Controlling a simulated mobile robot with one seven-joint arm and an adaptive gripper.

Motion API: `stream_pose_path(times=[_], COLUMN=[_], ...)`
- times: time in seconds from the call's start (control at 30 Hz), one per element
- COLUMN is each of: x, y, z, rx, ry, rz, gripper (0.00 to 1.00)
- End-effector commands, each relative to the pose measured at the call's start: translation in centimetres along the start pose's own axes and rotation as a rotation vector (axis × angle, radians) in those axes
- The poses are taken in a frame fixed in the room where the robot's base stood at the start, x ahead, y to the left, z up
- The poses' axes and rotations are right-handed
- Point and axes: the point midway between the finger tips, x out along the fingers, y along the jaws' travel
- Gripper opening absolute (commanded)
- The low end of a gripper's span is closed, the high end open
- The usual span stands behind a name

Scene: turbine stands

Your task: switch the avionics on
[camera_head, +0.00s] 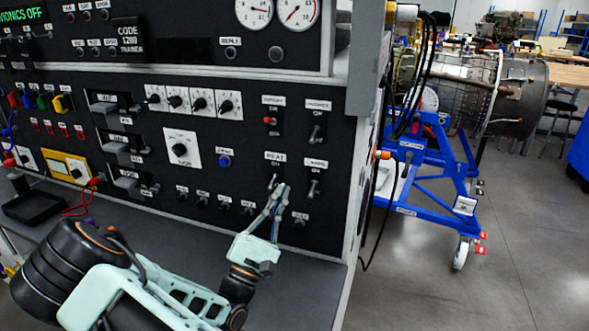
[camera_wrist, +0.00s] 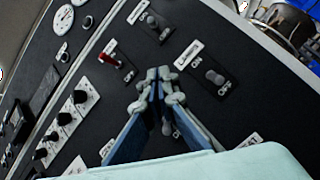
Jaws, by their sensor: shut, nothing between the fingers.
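A display (camera_head: 22,15) at the panel's top left reads "AVIONICS OFF", its start cut off. Below are the "HEAT" toggle (camera_head: 273,181) and a lower-right toggle (camera_head: 314,187), the latter clear in the wrist view (camera_wrist: 213,77). My gripper (camera_head: 279,190) is shut and empty, its tips at the HEAT toggle, partly hiding it. Contact is unclear.
Rotary knobs (camera_head: 180,149) and a blue button (camera_head: 225,161) lie left of the toggles. A grey shelf (camera_head: 300,270) juts out below the panel. A blue engine stand (camera_head: 425,160) stands to the right, with open floor (camera_head: 450,290) in front.

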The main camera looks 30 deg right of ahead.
Motion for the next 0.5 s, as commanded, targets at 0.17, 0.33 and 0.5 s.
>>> stream_pose_path(times=[0.17,0.33,0.5], x=[3.0,6.7,10.0], y=[0.0,-0.1,0.0], z=[0.2,0.2,0.4], rx=[0.001,0.0,0.0], ry=[-0.004,-0.004,-0.003], rz=[-0.004,-0.004,-0.002], gripper=[0.0,0.0,0.0])
